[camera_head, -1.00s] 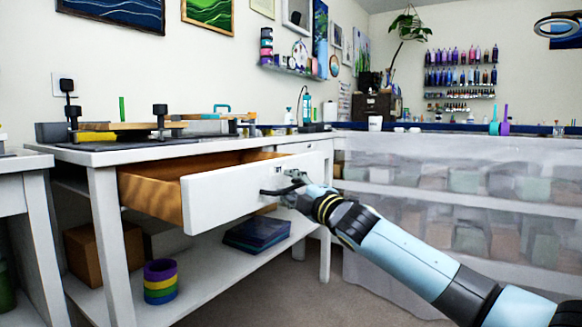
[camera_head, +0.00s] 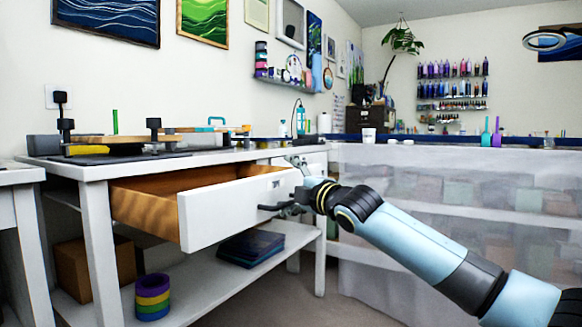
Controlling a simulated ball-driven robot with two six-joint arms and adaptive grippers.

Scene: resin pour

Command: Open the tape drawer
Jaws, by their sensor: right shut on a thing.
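The tape drawer (camera_head: 225,212) has a white front and wooden sides, and it stands pulled out from under the white workbench. Its wooden side wall (camera_head: 145,213) and part of its inside show; the bottom is mostly hidden. A dark handle (camera_head: 268,207) sits on the right part of the front. My right gripper (camera_head: 288,208) is at that handle and shut on it, with its fingers partly hidden by the wrist. My left gripper is out of view.
The white workbench (camera_head: 225,156) carries clamps and a wooden board. On its lower shelf are a cardboard box (camera_head: 83,268), stacked tape rolls (camera_head: 152,298) and dark flat sheets (camera_head: 250,247). A shelf unit behind translucent sheeting (camera_head: 400,215) stands at the right.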

